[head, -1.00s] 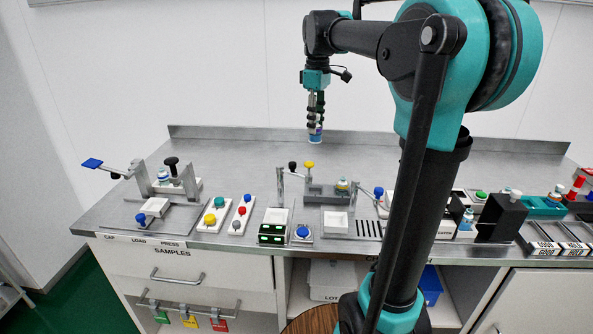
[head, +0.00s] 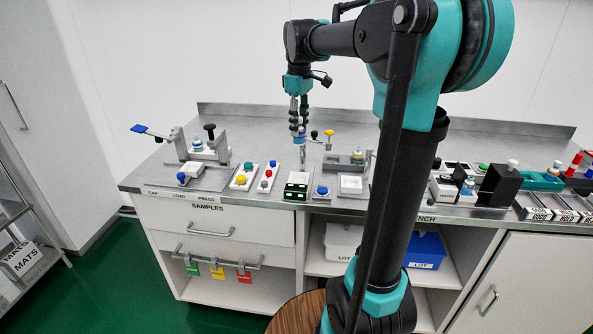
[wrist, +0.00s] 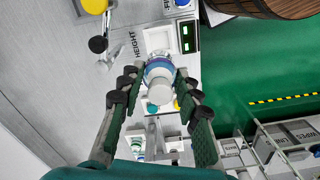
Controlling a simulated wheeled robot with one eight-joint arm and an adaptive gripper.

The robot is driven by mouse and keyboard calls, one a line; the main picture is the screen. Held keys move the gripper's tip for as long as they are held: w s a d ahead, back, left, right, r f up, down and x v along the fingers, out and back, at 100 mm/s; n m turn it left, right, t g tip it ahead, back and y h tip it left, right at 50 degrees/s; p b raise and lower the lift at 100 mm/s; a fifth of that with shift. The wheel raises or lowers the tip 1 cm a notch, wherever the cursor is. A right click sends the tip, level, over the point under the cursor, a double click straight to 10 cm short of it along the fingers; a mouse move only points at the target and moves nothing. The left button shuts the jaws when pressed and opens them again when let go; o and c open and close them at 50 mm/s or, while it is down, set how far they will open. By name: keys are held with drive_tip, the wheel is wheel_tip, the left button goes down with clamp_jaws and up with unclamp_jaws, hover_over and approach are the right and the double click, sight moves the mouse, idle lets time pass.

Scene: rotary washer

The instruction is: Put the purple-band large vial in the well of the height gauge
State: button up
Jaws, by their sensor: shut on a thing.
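My gripper (head: 299,131) is above the front middle of the bench, its fingers pointing down. In the wrist view my gripper (wrist: 158,85) is shut on a large vial (wrist: 160,88) with a pale cap and a blue-to-purple band. The vial's lower end is hidden beneath its cap and body. The height gauge shows in the head view with its green-lit display (head: 297,191) near the bench's front edge. In the wrist view the white height gauge (wrist: 160,38) lies beyond the vial, beside the word HEIGHT and a display. The vial partly covers this area, and the well's inside is unclear.
Black and yellow knobbed levers (head: 329,133) stand just right of my gripper. A blue button (head: 322,190) is right of the display. Coloured button panels (head: 244,176) and a press fixture (head: 198,152) are to the left. The back of the bench is clear.

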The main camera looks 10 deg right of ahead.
wheel_tip(320, 180, down, 14)
drive_tip(key=shift+f, duration=0.15)
idle(0.3)
drive_tip(key=shift+f, duration=0.1)
drive_tip(key=o, duration=1.2)
drive_tip(key=shift+c, duration=0.2)
wheel_tip(320, 180, up, 12)
drive_tip(key=shift+r, duration=0.15)
